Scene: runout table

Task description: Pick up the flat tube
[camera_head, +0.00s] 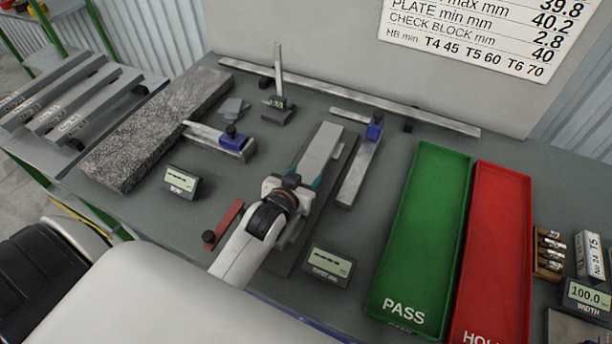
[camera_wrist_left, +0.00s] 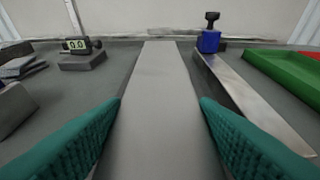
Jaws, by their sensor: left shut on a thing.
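The flat tube (camera_head: 321,148) is a long light-grey bar with a flat top, lying lengthwise away from me over a dark narrow base (camera_head: 343,165). In the left wrist view the tube (camera_wrist_left: 160,82) runs straight up the middle of the picture. My left gripper (camera_head: 306,175) is shut on the tube, with its teal ribbed fingers (camera_wrist_left: 160,104) on either side of it. The wrist hides the near part of the tube in the head view. I cannot tell whether the tube is clear of the base. My right gripper is not in view.
A steel bar with a blue clamp (camera_head: 373,130) stands close right of the tube. A second blue-clamped gauge (camera_head: 232,142) and an upright gauge (camera_head: 278,100) stand left. Green PASS (camera_head: 419,235) and red (camera_head: 495,250) trays lie right. A display (camera_head: 328,266) sits near my wrist.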

